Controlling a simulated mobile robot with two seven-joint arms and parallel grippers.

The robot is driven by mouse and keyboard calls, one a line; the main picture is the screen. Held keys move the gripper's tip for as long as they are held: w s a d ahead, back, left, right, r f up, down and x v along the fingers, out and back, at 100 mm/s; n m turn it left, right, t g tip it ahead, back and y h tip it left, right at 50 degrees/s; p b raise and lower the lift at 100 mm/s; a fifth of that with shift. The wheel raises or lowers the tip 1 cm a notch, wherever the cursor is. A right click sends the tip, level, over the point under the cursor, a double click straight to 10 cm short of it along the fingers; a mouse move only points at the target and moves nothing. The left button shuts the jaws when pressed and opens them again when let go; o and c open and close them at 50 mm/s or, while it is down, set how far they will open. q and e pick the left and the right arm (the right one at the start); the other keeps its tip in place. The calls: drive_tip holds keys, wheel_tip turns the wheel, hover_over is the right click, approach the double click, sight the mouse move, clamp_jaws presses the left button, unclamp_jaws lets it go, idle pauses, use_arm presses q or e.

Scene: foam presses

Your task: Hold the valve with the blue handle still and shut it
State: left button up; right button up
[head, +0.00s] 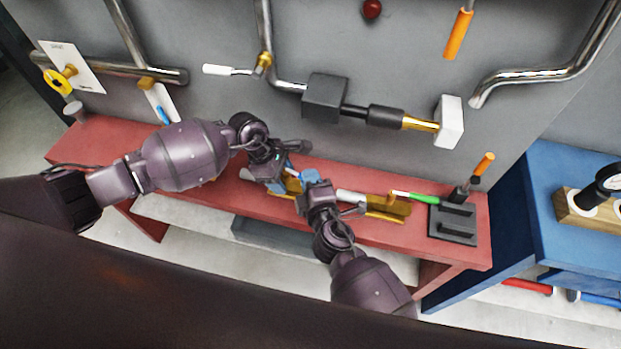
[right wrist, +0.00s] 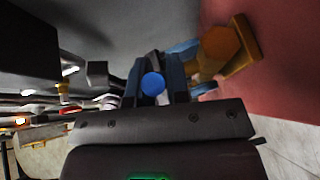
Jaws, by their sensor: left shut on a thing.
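The valve with the blue handle lies low at the middle of the red bench. Its brass body (right wrist: 217,48) shows in the right wrist view, and its blue handle (right wrist: 153,84) shows there as a round end between my right fingers. In the head view, my left gripper (head: 275,173) is shut on the valve from the left and hides much of it. My right gripper (head: 313,184) is at the handle, one finger on each side. I cannot tell whether these fingers press on it.
The red bench (head: 110,145) also carries a green-handled tool (head: 415,197) and a dark block stand (head: 453,224) to the right. Pipes and a dark box (head: 325,97) are on the grey wall behind. A blue bench (head: 560,180) stands at the right.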

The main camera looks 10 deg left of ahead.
drive_tip(key=o, duration=0.4)
drive_tip(key=shift+o, duration=0.2)
drive_tip(key=shift+s+d, duration=0.1)
drive_tip(key=v, duration=1.1)
drive_tip(key=shift+s+d, duration=0.2)
drive_tip(key=shift+s, duration=0.15)
